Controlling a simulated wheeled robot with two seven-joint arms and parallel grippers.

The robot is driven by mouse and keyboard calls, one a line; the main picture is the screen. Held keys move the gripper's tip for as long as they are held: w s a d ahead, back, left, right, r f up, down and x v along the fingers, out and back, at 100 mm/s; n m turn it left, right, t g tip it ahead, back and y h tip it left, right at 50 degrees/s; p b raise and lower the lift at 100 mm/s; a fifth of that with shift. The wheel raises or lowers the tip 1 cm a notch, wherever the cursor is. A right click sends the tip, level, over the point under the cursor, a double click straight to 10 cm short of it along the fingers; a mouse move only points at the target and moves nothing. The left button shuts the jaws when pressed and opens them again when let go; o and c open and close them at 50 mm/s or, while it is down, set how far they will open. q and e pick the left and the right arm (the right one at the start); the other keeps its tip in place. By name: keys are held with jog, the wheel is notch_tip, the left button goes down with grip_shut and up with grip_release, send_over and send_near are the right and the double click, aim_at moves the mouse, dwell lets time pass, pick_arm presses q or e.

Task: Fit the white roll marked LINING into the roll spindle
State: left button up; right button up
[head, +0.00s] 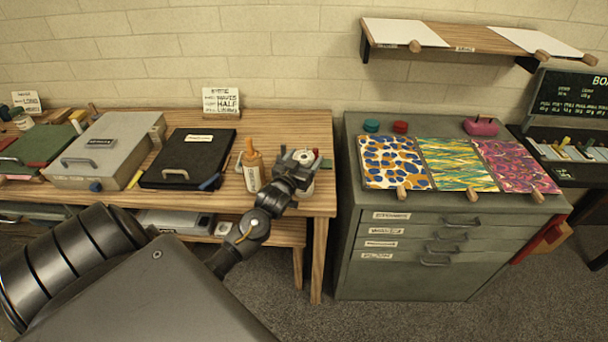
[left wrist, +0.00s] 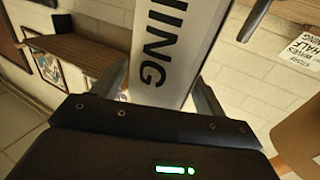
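The white roll (head: 303,157) stands about upright near the right front corner of the wooden table. In the left wrist view the roll (left wrist: 165,45) shows dark letters ending in "NING"; the rest of the word is out of sight. My left gripper (head: 297,165) is at the roll, and in its wrist view the fingers (left wrist: 160,88) close on both sides of it with no clear gap. I cannot tell whether the roll's bottom touches the table. I cannot make out the roll spindle for sure. My right gripper is not in view.
An orange-capped bottle (head: 253,168) stands just left of the roll. A black case (head: 189,158) and a grey case (head: 100,150) lie farther left. The wooden table (head: 290,124) ends just right of the roll, before a grey drawer cabinet (head: 400,285) bearing marbled sheets.

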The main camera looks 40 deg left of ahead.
pick_arm(q)
jog(key=c, duration=1.1)
